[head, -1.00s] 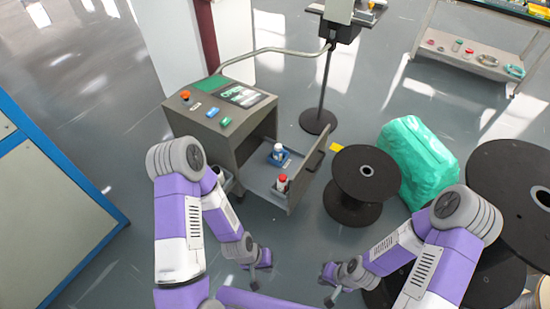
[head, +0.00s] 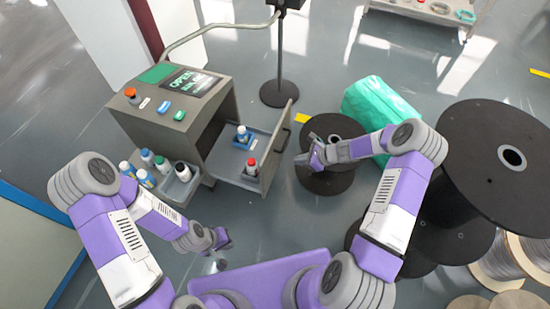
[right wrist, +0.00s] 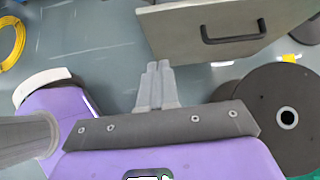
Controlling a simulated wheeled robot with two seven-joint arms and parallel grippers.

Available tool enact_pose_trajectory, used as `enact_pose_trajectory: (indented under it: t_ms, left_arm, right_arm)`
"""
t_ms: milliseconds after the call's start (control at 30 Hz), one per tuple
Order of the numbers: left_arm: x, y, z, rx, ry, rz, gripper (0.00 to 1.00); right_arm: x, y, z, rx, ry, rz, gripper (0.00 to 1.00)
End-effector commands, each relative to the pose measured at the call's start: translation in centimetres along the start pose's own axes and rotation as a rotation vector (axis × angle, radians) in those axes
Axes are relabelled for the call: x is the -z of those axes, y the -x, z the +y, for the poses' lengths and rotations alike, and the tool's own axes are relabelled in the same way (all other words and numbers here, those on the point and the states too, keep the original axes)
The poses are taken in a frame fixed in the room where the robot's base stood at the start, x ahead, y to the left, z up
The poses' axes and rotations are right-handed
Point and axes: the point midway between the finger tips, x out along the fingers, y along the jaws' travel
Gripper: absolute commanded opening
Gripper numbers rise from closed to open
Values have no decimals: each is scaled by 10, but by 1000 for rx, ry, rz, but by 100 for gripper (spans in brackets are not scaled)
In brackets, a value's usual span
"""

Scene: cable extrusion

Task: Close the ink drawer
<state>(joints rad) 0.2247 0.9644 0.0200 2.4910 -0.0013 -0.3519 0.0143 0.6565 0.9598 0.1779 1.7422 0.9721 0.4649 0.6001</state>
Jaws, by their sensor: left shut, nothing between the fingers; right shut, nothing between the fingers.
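The ink drawer (head: 223,162) is pulled out of the grey cabinet (head: 160,128). A bottle in a blue holder (head: 243,138) and a red-capped bottle (head: 251,167) stand in it. In the right wrist view the drawer front (right wrist: 185,35) shows at the top, with a black handle (right wrist: 235,38). My right gripper (head: 306,158) is shut and empty, just right of the drawer front in the head view. In the right wrist view its fingertips (right wrist: 158,66) point at the lower left of the front; I cannot tell whether they touch. My left gripper (head: 222,255) is shut and empty, below the drawer.
A black spool (head: 335,180) stands beside my right gripper, with a green wrapped bundle (head: 382,108) behind it. Large spools (head: 470,170) fill the right. A side tray (head: 185,190) with several bottles sits left of the drawer. A black stand (head: 279,92) is behind.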

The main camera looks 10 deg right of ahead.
Motion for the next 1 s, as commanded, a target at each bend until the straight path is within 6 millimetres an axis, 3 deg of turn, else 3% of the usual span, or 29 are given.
enact_pose_trajectory:
  t_ms: [167,600,800,1000]
  left_arm:
    - [0,-5,-2,0,0,0,0]
    - [2,-30,-12,0,0,0,0]
    - [2,-35,-13,0,0,0,0]
    - [2,-36,-13,0,0,0,0]
  right_arm:
    - [-2,-14,-7,14,-34,-24,0]
    - [-5,-104,-8,12,-27,-22,0]
    - [-25,-121,-9,14,-27,-20,0]
    - [-31,-126,-9,14,-29,-20,0]
